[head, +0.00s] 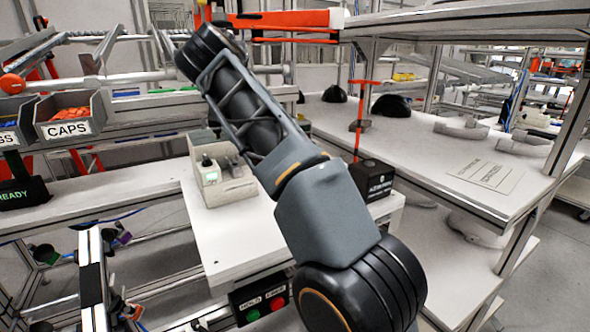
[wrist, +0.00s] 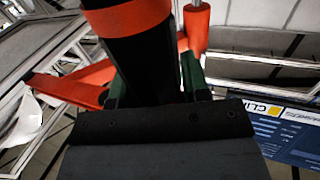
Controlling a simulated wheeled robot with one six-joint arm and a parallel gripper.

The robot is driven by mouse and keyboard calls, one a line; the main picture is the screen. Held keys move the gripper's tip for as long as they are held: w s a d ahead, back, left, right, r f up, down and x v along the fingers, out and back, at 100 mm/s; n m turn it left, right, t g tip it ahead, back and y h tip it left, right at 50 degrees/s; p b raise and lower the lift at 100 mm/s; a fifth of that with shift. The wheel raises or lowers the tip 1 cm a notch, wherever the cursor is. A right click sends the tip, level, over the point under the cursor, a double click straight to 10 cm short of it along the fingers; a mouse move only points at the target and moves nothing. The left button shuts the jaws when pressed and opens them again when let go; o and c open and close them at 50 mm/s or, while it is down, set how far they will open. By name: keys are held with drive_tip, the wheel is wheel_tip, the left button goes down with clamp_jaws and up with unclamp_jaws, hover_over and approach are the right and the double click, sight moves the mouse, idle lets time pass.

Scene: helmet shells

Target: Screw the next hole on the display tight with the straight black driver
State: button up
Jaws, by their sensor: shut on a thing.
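My gripper (wrist: 158,88) shows in the wrist view with green fingers at each side of a thick black driver body (wrist: 145,65). It is shut on this driver, which has an orange band (wrist: 128,17). The driver's tip is out of view. A blue panel with white text (wrist: 280,128), perhaps the display, is at the right of the wrist view; its text is only partly readable. In the head view my arm reaches to the upper left and the gripper cannot be made out. No screw hole can be made out.
A white bench (head: 240,235) carries a pale fixture (head: 228,180) and a black box (head: 372,180) beside a red upright. Grey bins, one marked CAPS (head: 70,115), stand left. Dark helmet shells (head: 391,106) lie on the right-hand table (head: 440,160). Orange beams cross the top.

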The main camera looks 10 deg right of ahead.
drive_tip(key=shift+d, duration=0.15)
drive_tip(key=d, duration=0.6)
drive_tip(key=shift+d+b, duration=0.2)
drive_tip(key=shift+b, duration=0.15)
drive_tip(key=shift+s, duration=0.1)
drive_tip(key=d, duration=0.6)
drive_tip(key=shift+d+p, duration=0.25)
drive_tip(key=shift+p, duration=0.2)
drive_tip(key=shift+s, duration=0.1)
wheel_tip(320, 180, down, 5)
drive_tip(key=b, duration=0.4)
drive_tip(key=shift+r, duration=0.15)
drive_tip(key=shift+b, duration=0.4)
